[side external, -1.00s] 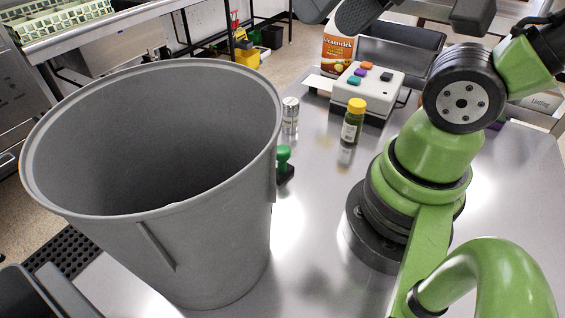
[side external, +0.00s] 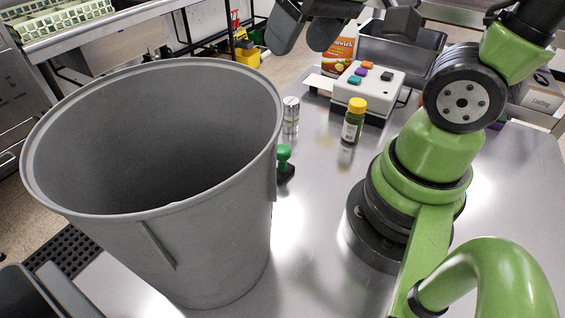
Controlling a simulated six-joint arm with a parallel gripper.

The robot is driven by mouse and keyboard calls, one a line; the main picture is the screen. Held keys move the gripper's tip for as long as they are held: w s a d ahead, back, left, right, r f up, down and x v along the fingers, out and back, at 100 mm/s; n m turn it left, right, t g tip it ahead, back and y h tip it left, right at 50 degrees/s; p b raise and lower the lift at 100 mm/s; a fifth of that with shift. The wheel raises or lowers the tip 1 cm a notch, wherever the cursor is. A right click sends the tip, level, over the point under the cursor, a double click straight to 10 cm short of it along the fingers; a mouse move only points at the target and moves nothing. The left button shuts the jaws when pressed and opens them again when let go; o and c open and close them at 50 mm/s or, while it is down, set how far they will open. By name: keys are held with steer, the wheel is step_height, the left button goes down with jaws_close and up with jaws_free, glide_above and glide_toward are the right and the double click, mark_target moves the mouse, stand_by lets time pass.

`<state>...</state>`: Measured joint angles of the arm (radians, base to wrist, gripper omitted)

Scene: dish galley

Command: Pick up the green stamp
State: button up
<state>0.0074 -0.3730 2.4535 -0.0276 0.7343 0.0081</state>
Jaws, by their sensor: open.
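The green stamp (side external: 284,154) stands upright on the steel table (side external: 320,215), with a green round-topped handle and a dark base. It is just right of the big grey bin, whose side hides part of its base. My gripper (side external: 305,38) is at the top of the view, above the table and well above the stamp. Its two dark fingers are apart with nothing between them.
The tall grey bin (side external: 215,235) fills the left side. A metal shaker (side external: 291,116) and a yellow-capped jar (side external: 353,121) stand behind the stamp. Further back are a white box with coloured buttons (side external: 385,88), an orange-labelled bottle (side external: 340,50) and a grey tray (side external: 400,55).

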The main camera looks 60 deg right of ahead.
steer(key=w+d+f+n+g, duration=0.1)
steer(key=w+f+g, duration=0.25)
steer(key=f, duration=0.45)
steer(key=n+g+h, duration=0.1)
glide_above(282, 160)
steer(key=d, duration=0.1)
steer(key=f, duration=0.7)
steer(key=shift+w+f, duration=0.1)
steer(key=shift+w, duration=0.1)
step_height(282, 160, down, 5)
steer(key=shift+r, duration=0.15)
steer(key=shift+w+d+f, duration=0.1)
steer(key=shift+d+f, duration=0.05)
steer(key=shift+f, duration=1.25)
steer(key=shift+w+d+f, duration=0.1)
steer(key=shift+f, duration=1.3)
steer(key=c, duration=1)
